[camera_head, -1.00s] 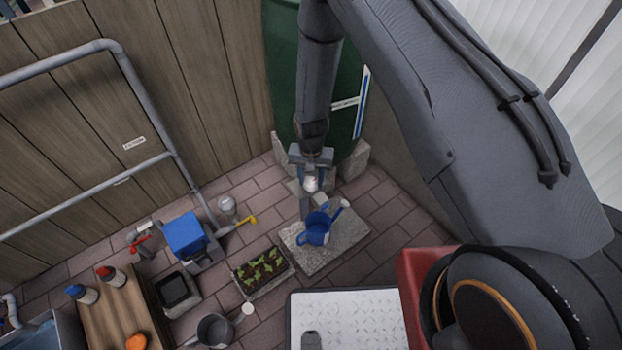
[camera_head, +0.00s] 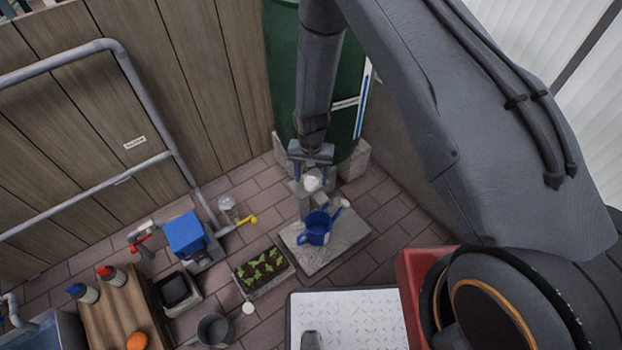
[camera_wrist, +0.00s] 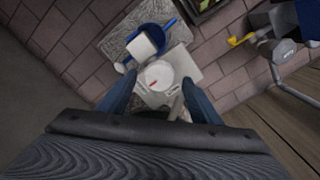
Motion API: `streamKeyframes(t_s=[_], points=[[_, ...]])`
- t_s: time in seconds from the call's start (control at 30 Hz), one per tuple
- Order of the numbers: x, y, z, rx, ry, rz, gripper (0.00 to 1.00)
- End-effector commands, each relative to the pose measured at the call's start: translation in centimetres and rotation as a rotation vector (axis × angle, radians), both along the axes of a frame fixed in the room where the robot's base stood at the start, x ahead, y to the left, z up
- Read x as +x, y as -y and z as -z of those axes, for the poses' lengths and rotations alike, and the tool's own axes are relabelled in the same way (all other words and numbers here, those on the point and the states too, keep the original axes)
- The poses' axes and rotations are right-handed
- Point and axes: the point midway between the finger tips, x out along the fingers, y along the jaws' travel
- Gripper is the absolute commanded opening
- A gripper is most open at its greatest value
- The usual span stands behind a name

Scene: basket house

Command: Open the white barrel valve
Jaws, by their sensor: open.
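The green barrel (camera_head: 283,75) stands at the back against the fence, partly hidden behind my arm. A round white valve knob (camera_head: 312,184) sits low at its front. In the wrist view the knob (camera_wrist: 158,75) shows a small red mark, and a white block shows beside it. My gripper (camera_head: 311,174) is open at the knob. In the wrist view its blue-grey fingers (camera_wrist: 160,92) are on either side of the knob, with gaps visible. I cannot tell whether either finger touches it. A blue watering can (camera_head: 317,232) stands below on a stone slab (camera_head: 335,258).
A planter with seedlings (camera_head: 264,269), a yellow-handled tap (camera_head: 246,222) and a blue box (camera_head: 184,234) are to the left. A red-handled tap (camera_head: 140,243) and wooden table (camera_head: 118,312) lie farther left. A grey wall stands close right of the barrel.

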Motion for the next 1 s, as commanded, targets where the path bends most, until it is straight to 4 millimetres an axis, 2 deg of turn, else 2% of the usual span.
streamKeyframes(t_s=[0.2,0.4,1.0], points=[[0.0,-0.1,-3.8,0.001,0.001,0.0,0.58],[0.0,-0.1,-5.8,0.001,0.001,-0.001,0.58],[0.0,-0.1,-6.2,0.0,0.0,-0.001,0.58]])
